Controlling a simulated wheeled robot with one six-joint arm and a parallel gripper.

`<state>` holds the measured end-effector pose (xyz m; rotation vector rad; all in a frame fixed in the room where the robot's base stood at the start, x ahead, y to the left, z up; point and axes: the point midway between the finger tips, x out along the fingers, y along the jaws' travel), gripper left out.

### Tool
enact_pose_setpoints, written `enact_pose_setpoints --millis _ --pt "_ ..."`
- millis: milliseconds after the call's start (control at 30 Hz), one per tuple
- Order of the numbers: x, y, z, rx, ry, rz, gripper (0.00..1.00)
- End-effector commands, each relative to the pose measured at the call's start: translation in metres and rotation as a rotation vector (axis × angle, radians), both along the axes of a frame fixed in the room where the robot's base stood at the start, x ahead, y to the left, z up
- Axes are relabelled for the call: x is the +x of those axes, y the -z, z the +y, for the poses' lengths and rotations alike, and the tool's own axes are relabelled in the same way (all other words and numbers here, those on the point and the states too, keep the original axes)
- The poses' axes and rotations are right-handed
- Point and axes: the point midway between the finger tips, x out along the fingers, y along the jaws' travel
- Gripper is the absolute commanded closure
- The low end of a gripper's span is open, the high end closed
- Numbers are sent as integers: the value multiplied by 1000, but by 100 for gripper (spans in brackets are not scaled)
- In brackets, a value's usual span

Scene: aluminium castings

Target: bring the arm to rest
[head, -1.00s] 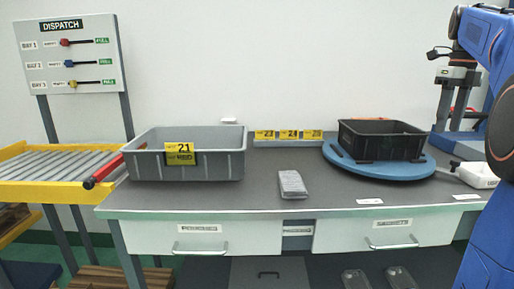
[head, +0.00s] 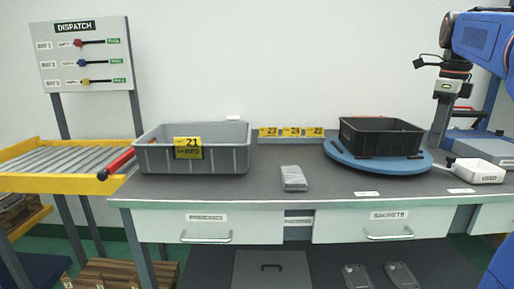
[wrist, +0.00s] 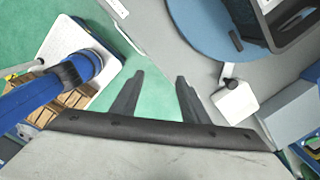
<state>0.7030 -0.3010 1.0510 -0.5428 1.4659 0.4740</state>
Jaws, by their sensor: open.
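My gripper (head: 441,122) hangs down from my blue arm at the right of the head view, above the right end of the workbench as seen there. In the wrist view, the two dark fingers of my gripper (wrist: 158,82) stand apart with nothing between them. Green floor shows behind them. Part of my arm is cut off by the right edge of the head view.
A roller conveyor (head: 60,163) stands left.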

Motion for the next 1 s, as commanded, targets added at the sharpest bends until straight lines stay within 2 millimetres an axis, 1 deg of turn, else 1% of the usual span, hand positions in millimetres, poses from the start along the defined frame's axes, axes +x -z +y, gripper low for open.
enact_pose_setpoints --millis 33,167,300,467,600,667,700,767,900,1000 --pt "-5 4 11 -7 -62 -6 59" --pt "-19 20 41 -35 -284 -28 59" --pt "-40 47 80 -80 -591 -55 59" --pt "-69 83 119 -143 -943 -83 59" --pt "-96 119 150 -205 -1249 -102 59" --pt "-108 135 162 -236 -1378 -109 59" --pt "-117 146 169 -257 -1466 -113 59" --pt "-130 163 180 -291 -1595 -118 59" --pt "-160 206 202 -376 -1893 -126 59" --pt "-180 236 214 -439 -2087 -127 59"
